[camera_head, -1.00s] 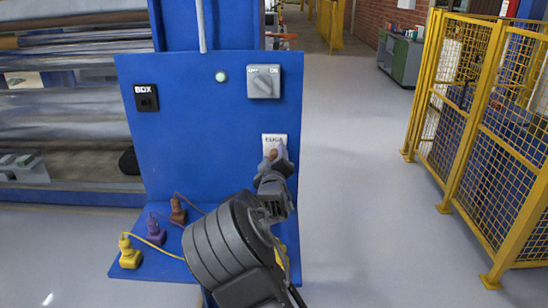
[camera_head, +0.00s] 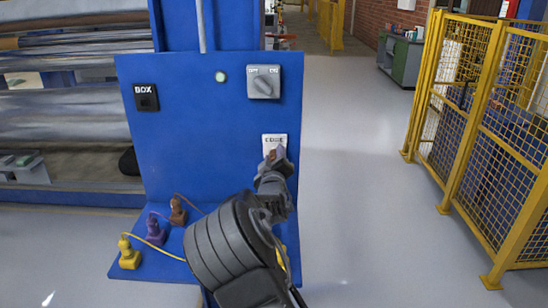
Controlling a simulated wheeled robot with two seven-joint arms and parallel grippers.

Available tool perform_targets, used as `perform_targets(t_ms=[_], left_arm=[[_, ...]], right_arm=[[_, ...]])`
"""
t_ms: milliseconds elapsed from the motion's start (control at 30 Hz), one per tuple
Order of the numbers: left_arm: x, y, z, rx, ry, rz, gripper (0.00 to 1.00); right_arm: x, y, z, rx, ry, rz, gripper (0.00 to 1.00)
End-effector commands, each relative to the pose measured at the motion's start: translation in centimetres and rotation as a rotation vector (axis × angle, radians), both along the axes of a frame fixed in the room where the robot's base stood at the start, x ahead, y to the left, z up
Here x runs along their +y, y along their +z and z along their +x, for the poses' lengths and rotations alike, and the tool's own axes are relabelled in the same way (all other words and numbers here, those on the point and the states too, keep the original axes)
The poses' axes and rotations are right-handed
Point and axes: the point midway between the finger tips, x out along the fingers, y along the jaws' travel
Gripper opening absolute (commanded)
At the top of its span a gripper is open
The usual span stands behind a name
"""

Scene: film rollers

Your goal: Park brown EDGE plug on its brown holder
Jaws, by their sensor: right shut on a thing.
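The white EDGE socket plate (camera_head: 281,139) is low on the right of the blue panel. My right gripper (camera_head: 273,156) is at this plate, shut on a small brown thing, which looks like the brown EDGE plug (camera_head: 272,153). The fingers hide most of it, and I cannot tell whether it is still in the socket. A brown piece with a brown cable (camera_head: 178,211) stands on the blue shelf at the panel's foot; whether it is a bare holder or carries a plug is unclear. My left gripper is not in view.
A purple plug (camera_head: 155,229) and a yellow plug (camera_head: 129,255) with cables stand left on the blue shelf (camera_head: 165,268). The panel (camera_head: 200,120) bears a BOX socket (camera_head: 146,97) and a grey rotary switch (camera_head: 263,82). My right arm covers the shelf's right part. Yellow fencing (camera_head: 480,130) stands right.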

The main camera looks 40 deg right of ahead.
Motion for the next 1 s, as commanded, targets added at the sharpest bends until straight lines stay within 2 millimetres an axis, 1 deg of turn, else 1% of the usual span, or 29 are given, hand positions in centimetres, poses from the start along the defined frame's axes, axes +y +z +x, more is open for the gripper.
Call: perform_targets(t_ms=[33, 300, 633, 667, 1000], left_arm=[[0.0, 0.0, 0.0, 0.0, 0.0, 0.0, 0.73], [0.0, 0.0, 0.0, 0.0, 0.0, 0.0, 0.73], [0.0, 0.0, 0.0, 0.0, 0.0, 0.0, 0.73], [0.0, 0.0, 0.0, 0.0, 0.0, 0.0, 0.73], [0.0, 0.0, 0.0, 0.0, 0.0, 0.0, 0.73]], right_arm=[[0.0, -0.01, 0.0, 0.0, 0.0, 0.0, 0.21], [-0.01, -0.02, 0.0, 0.001, 0.0, -0.001, 0.0], [-0.01, -0.03, -0.01, 0.001, 0.0, -0.001, 0.0], [-0.01, -0.03, -0.01, 0.001, 0.0, -0.001, 0.38], [-0.01, -0.02, 0.0, 0.0, 0.0, 0.0, 0.66]])
